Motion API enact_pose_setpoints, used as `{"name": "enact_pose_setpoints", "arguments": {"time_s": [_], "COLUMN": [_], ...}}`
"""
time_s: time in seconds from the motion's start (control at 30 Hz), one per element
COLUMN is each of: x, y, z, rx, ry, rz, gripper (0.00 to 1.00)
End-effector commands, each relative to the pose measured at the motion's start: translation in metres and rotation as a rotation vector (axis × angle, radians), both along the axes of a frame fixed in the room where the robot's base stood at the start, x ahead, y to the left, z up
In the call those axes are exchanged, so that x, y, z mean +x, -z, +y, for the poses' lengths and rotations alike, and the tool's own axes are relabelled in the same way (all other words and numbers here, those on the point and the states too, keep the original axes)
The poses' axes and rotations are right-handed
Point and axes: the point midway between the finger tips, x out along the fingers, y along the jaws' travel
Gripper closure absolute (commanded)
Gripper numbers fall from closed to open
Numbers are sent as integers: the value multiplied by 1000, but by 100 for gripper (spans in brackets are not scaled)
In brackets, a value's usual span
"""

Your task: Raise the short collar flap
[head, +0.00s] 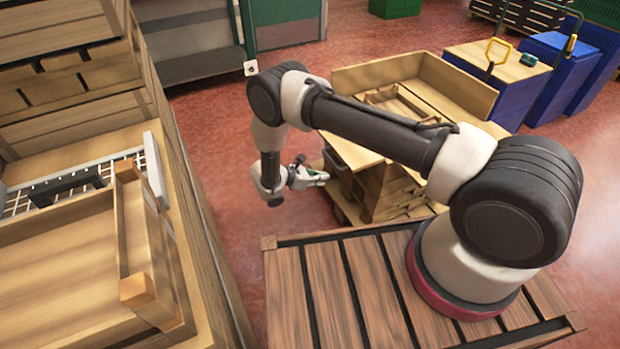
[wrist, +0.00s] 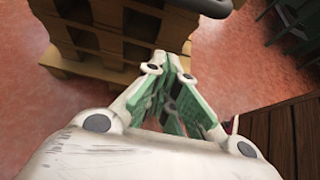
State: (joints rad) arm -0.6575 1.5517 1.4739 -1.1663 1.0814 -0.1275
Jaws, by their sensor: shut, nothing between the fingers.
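A light wooden collar (head: 478,92) stands on a stack behind my arm in the head view, with boards upright at its back and right. A flat pale board (head: 352,152) lies at its near left side; it looks like the short flap folded down, but my arm covers part of it. My gripper (head: 322,177) is shut and empty, just left of the stack and apart from it. In the wrist view my gripper (wrist: 172,75) has its green-padded fingers drawn together, with the wooden stack (wrist: 120,40) beyond them.
A large wooden bin with a wire rack (head: 125,160) fills the left. Blue containers (head: 575,70) stand at the back right, one with a wooden top. Red floor (head: 245,190) is clear between the bin and the stack.

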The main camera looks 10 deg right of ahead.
Motion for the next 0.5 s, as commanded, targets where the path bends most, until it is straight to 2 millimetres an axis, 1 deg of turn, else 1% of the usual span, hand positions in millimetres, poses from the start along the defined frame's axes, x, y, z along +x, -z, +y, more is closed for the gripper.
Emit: {"name": "enact_pose_setpoints", "arguments": {"time_s": [0.03, 0.07, 0.2, 0.3, 0.5], "x": [2, 4, 7, 7, 7], "y": [5, 8, -14, -23, -31], "z": [-10, -14, -17, -19, -20], "rx": [0, 0, 3, 1, 1], "ry": [4, 3, 1, 1, 1], "rz": [0, 1, -2, -1, -1], "gripper": [100, 100, 100, 100, 100]}}
